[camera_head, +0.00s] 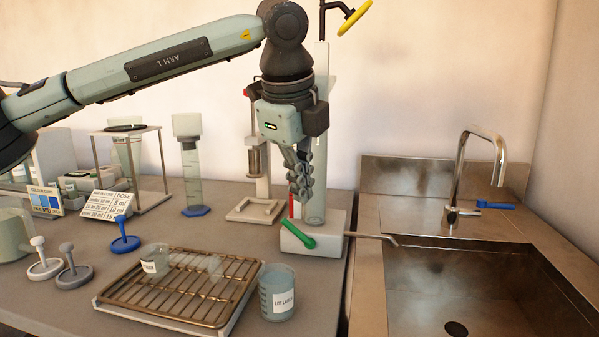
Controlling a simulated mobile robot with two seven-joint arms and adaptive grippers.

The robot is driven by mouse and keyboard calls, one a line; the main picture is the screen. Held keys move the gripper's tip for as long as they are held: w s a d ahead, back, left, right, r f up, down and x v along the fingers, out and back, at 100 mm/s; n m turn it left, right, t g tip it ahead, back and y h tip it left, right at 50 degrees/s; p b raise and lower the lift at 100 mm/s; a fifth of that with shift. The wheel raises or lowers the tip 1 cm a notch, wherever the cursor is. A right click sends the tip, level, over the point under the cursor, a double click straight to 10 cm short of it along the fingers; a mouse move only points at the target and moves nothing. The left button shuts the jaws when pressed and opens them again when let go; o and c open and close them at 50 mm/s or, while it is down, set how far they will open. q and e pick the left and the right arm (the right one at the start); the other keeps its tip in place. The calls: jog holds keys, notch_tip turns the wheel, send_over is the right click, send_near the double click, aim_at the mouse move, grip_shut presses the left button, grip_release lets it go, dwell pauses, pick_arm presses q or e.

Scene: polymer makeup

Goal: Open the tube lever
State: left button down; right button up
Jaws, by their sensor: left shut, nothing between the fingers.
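A tall clear tube (321,190) stands upright on a white base block (325,245) at the counter's edge beside the sink. A green lever (298,235) lies across the front of the block, slanting down to the right. A thin grey spout (373,237) runs from the block toward the sink. My left gripper (302,198) points down, shut and empty, just above the green lever and in front of the tube, hiding part of it. A gap shows between the fingertips and the lever. My right gripper is out of view.
A wire rack tray (190,320) with beakers and a labelled beaker (277,293) stand in front. A steel sink (480,290) with a faucet (460,175) is at right. A glass cylinder (192,168) and a white stand (256,209) are behind. A yellow ring handle (355,17) hangs above.

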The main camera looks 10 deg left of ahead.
aim_at(296, 230)
pick_arm(q)
jog(key=w+f, duration=0.1)
jog(key=f, duration=0.1)
jog(key=w+a+f, duration=0.1)
jog(key=f, duration=0.1)
jog(key=w+a+f+p, duration=0.1)
jog(key=w+f, duration=0.1)
jog(key=f, duration=0.1)
jog(key=shift+w+a, duration=0.1)
jog(key=shift+a, duration=0.1)
jog(key=shift+w+f, duration=0.1)
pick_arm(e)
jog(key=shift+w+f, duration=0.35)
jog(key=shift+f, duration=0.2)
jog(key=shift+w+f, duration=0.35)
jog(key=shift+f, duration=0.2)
